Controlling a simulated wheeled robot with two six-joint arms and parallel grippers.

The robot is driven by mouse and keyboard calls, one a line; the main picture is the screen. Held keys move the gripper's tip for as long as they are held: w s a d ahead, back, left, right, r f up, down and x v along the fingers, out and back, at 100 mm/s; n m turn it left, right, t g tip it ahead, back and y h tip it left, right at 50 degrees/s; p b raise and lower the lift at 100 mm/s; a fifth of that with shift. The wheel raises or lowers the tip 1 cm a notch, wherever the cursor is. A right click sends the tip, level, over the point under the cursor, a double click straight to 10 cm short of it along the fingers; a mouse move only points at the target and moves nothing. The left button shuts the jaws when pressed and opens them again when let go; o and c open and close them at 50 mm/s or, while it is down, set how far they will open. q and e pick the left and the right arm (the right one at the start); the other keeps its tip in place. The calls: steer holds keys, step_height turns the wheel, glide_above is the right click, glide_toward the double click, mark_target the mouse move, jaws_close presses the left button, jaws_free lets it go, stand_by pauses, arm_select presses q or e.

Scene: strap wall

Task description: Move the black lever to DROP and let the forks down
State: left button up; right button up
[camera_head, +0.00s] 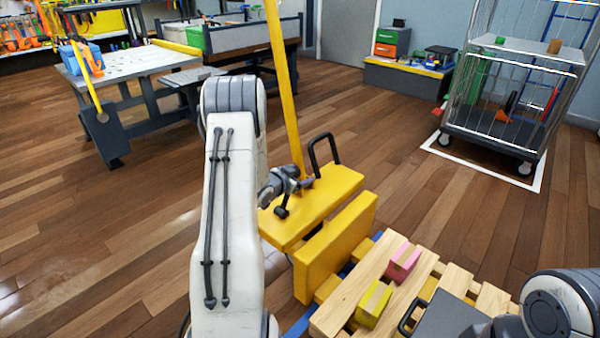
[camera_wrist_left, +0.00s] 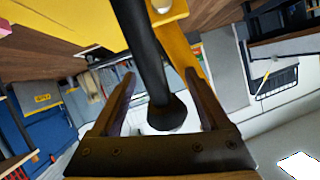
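The yellow pallet jack (camera_head: 335,248) stands in the middle of the head view, with a tall yellow pole rising from it. The black lever (camera_head: 281,212) sits at its near left side, its round knob toward me. In the left wrist view the lever (camera_wrist_left: 150,55) runs down from the yellow body, its knob between the fingers. My left gripper (camera_head: 290,184) is open around the lever; the wrist view shows gaps on both sides of the knob (camera_wrist_left: 163,100). The forks are hidden under the pallet. No DROP mark can be read.
A wooden pallet (camera_head: 345,302) with a pink box (camera_head: 403,262) and a yellow-green box (camera_head: 373,303) stands right of the jack. A black loop handle (camera_head: 323,148) rises from the jack. A wire cage cart (camera_head: 505,85) stands back right. Floor to the left is clear.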

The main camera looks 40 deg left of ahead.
arm_select(q)
steer(key=shift+a+r, duration=0.1)
steer(key=shift+r, duration=0.15)
steer(key=p+v, duration=0.4)
steer(key=v, duration=0.6)
steer(key=shift+s, duration=0.2)
